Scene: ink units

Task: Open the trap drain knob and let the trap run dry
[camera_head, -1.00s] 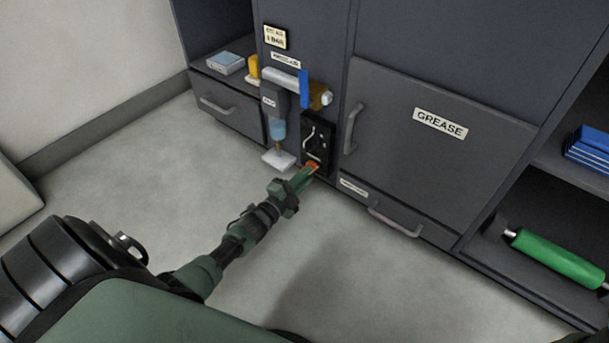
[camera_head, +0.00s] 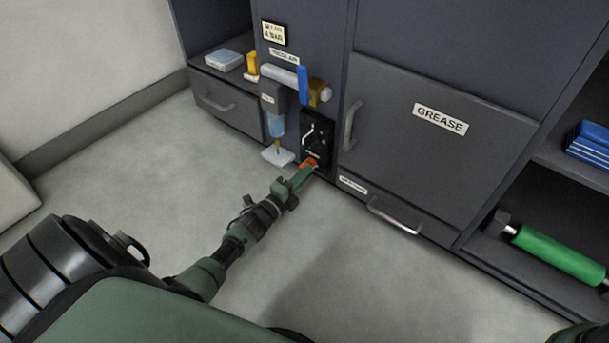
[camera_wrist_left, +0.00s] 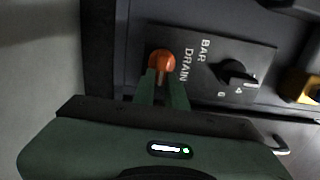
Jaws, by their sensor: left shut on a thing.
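The orange drain knob (camera_head: 311,163) sits at the bottom of a black panel (camera_head: 317,138) on the cabinet front. My left gripper (camera_head: 304,172) is shut on it. In the left wrist view the round orange knob (camera_wrist_left: 161,60) shows between the fingertips of my left gripper (camera_wrist_left: 163,80), beside the printed word DRAIN. The trap (camera_head: 276,125) is a clear bowl with bluish liquid, left of the panel. Its exact level is too small to read. A small white tray (camera_head: 278,157) lies on the floor below it. My right gripper is out of view.
A black dial (camera_wrist_left: 236,73) is on the same panel. A blue lever (camera_head: 303,86) and brass fitting (camera_head: 320,92) sit above. The GREASE door handle (camera_head: 350,125) and a drawer handle (camera_head: 394,215) stick out to the right. The floor is clear.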

